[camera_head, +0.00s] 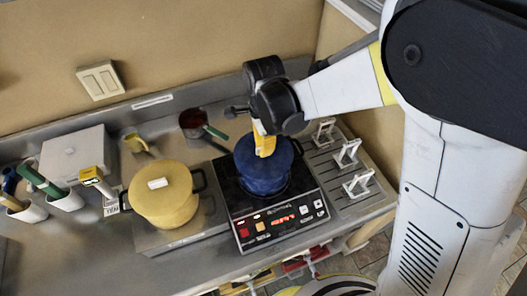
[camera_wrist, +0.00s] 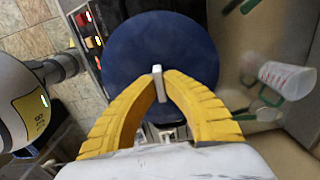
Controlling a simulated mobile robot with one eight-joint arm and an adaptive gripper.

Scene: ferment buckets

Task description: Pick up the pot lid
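A blue pot (camera_head: 265,182) stands on the black induction cooker. Its round blue lid (camera_head: 268,149) appears to sit on top, and it fills the middle of the wrist view (camera_wrist: 160,35). A small pale handle (camera_wrist: 157,72) stands up from the lid. My gripper (camera_wrist: 161,78) is over the lid, with its yellow fingertips closed against the two sides of this handle. In the head view my gripper (camera_head: 264,148) comes down from above and hides the handle. A yellow pot (camera_head: 165,208) with a yellow lid (camera_head: 160,177) and white handle stands to the left.
The cooker's lit control panel (camera_head: 282,220) faces the front. A red-filled saucepan (camera_head: 193,121) is behind, and a rack with white uprights (camera_head: 346,153) is to the right. White holders with tools (camera_head: 65,199) and a pale box (camera_head: 78,155) are at left.

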